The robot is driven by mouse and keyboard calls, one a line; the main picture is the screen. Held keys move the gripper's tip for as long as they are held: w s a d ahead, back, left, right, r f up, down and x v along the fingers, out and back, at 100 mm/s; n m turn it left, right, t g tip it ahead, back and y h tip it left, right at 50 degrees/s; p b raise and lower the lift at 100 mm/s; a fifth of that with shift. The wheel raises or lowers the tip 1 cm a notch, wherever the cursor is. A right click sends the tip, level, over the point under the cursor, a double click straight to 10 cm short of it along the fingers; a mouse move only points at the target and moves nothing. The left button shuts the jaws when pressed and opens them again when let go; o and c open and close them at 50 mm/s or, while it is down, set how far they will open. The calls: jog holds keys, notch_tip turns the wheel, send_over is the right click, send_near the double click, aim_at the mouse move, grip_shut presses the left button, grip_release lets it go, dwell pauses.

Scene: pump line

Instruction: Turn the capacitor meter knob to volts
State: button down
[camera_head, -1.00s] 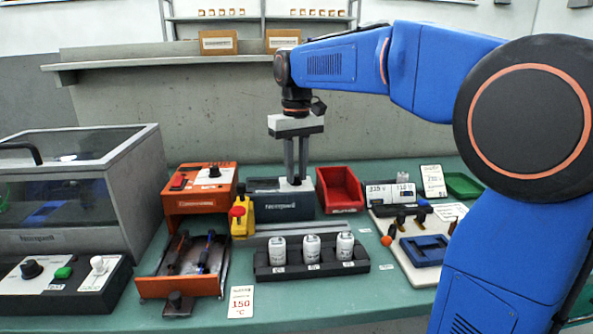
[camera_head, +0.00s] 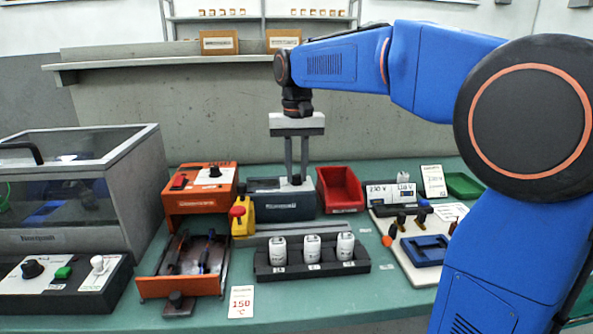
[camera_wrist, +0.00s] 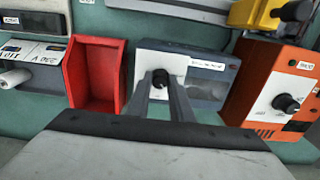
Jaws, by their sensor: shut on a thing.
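The meter is a dark grey box (camera_head: 268,208) with a pale top panel, at the back middle of the bench. Its label is too small to read. In the wrist view its small black knob (camera_wrist: 160,77) stands on the pale panel (camera_wrist: 146,63). My gripper (camera_head: 297,180) points down onto the top of the box. In the wrist view my gripper (camera_wrist: 161,84) has its two fingers closed on the knob, one on each side. The knob's pointer and the marks around it are largely hidden by the fingers.
An orange box with a knob (camera_head: 200,196) and a yellow block with a red button (camera_head: 241,217) stand left. A red bin (camera_head: 340,190) stands close on the right. A black rack (camera_head: 311,270) holding three white cylinders is in front.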

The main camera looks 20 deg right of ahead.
aim_at(297, 175)
jog(key=c, duration=1.6)
grip_release()
jog(key=shift+r, duration=0.15)
notch_tip(297, 175, up, 17)
jog(key=shift+r, duration=0.1)
